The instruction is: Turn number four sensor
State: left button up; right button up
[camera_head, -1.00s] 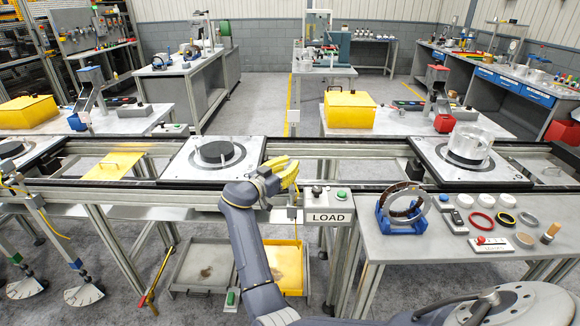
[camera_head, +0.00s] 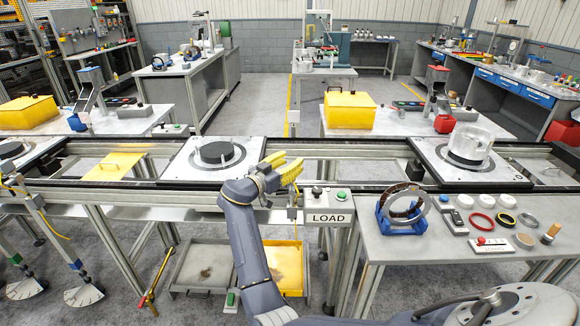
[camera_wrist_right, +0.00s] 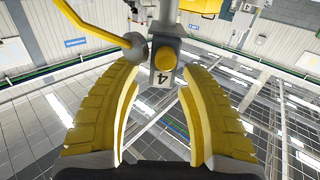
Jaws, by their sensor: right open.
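In the right wrist view a grey sensor block (camera_wrist_right: 165,66) marked "4" shows at the top middle, with a round yellow face and a metal cylinder above it. A curved yellow piece with a ball end (camera_wrist_right: 133,40) reaches to its left side. My right gripper (camera_wrist_right: 160,82) is open, its yellow fingers on either side below the block, with nothing held between them. In the head view my right gripper (camera_head: 290,168) is at the conveyor's front rail, left of the LOAD box. The number four sensor cannot be made out clearly there. My left gripper is out of view.
The LOAD box (camera_head: 330,218) stands close to the right of the gripper. A pallet with a dark disc (camera_head: 213,155) is to the left on the conveyor. A bench with a blue stand (camera_head: 402,222) and several small parts is at the right.

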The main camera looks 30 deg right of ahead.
notch_tip(320, 180, up, 9)
jog(key=shift+f, duration=0.2)
dwell(0.6)
